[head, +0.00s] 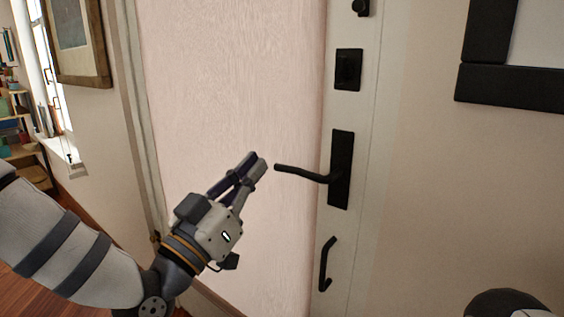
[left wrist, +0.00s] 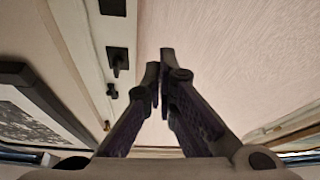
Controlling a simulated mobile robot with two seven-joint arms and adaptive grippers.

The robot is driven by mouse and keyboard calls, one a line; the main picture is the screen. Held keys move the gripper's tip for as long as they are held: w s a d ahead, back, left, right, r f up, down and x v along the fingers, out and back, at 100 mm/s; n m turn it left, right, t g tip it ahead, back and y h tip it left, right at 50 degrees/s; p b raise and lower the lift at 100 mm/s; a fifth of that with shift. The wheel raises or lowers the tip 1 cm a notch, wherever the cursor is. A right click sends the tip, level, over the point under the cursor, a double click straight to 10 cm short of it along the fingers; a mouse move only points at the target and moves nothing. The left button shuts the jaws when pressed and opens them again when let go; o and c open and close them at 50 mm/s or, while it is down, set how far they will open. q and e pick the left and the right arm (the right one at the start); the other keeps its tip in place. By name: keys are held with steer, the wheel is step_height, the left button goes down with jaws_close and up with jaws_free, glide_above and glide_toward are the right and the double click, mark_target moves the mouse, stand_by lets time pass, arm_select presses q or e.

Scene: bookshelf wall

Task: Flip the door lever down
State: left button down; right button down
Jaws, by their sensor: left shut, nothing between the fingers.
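The black door lever (head: 305,174) sticks out to the left from a tall black plate (head: 341,188) on the white door edge. It lies roughly level, its tip slightly higher than its root. My left gripper (head: 257,165) is shut and empty, its fingertips just left of the lever's tip in the head view, with a small gap showing between them. In the left wrist view, the closed fingers (left wrist: 160,75) point at the pale door panel; I cannot clearly make out the lever there. My right gripper is not in view.
A square black lock (head: 348,69) sits above the lever, and a black pull handle (head: 325,264) below it. A dark frame (head: 510,89) hangs on the wall at right. A window and shelves (head: 18,125) stand far left. The pale door panel (head: 230,80) is otherwise bare.

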arm_select(q)
steer(key=w+d, duration=0.4)
steer(key=w, duration=0.2)
steer(key=shift+w+d+f, duration=0.15)
steer(key=shift+d+f, duration=0.25)
steer(key=shift+a+f+n, duration=0.1)
steer(key=shift+f+n, duration=0.1)
steer(key=shift+n, duration=0.4)
